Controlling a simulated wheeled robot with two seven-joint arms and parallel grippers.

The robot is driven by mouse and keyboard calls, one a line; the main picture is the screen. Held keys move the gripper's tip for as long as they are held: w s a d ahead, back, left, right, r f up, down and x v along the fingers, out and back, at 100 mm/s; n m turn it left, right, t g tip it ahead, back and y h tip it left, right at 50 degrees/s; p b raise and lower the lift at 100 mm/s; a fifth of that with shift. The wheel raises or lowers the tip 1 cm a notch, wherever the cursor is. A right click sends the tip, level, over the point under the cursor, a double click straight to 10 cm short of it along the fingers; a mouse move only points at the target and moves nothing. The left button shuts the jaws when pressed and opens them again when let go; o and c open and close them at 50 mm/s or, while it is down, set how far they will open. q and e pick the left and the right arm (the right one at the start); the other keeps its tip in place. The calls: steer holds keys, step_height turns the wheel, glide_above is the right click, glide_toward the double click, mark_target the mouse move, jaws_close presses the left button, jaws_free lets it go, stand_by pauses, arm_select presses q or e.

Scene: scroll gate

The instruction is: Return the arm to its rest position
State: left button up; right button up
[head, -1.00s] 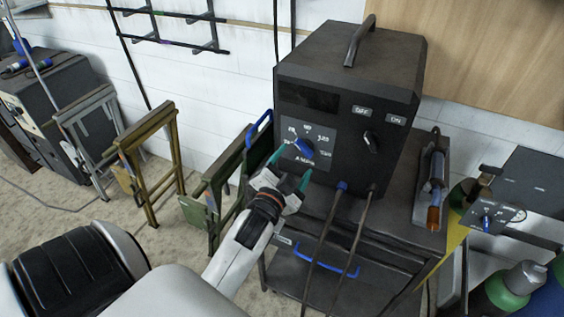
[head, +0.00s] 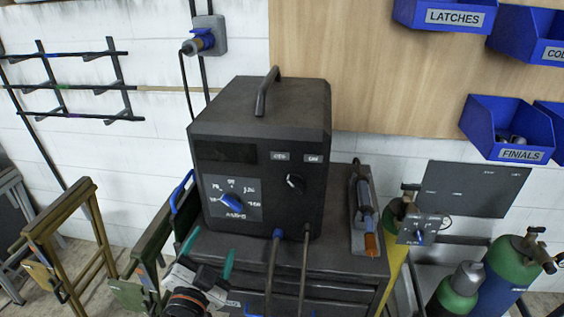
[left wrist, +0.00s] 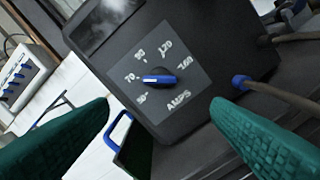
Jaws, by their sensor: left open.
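My left gripper (head: 208,255) is at the lower left of the head view, in front of and below the black welding machine (head: 290,118). Its two green fingers are spread and nothing is between them. The left wrist view shows the fingers (left wrist: 160,125) apart, with the blue amps knob (left wrist: 158,79) beyond the gap and clear of them. The knob also shows in the head view (head: 232,201). My right gripper is not in view.
The machine stands on a dark cabinet (head: 345,262). A torch (head: 364,215) lies in a tray at its right. Cables (head: 271,270) hang from its front. Gas cylinders (head: 455,290) stand at the right, and blue bins (head: 507,128) hang on the wall. Folding stands (head: 75,240) are at left.

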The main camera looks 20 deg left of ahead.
arm_select(q)
steer(key=w+d+f+g+h, duration=0.1)
steer(key=d+f+g, duration=0.1)
steer(key=f, duration=0.9)
steer(key=d+f+g+h, duration=0.2)
steer(key=f, duration=0.9)
steer(key=s+d+f+n+g+h, duration=0.1)
steer(key=s+d+f+g, duration=0.15)
steer(key=f, duration=0.65)
steer(key=s+d+f+g, duration=0.15)
steer(key=s+f, duration=0.25)
steer(key=f, duration=0.5)
steer(key=s+f+g, duration=0.2)
steer(key=s+f, duration=0.4)
steer(key=s, duration=0.3)
steer(key=s+a+f+n+g, duration=0.1)
steer(key=s+f+g, duration=0.2)
steer(key=s+f, duration=0.3)
steer(key=s+f+g, duration=0.3)
steer(key=s+f, duration=0.3)
steer(key=s, duration=0.6)
steer(key=shift+s+a+f+n, duration=0.25)
steer(key=shift+a+n, duration=0.1)
steer(key=shift+n, duration=0.05)
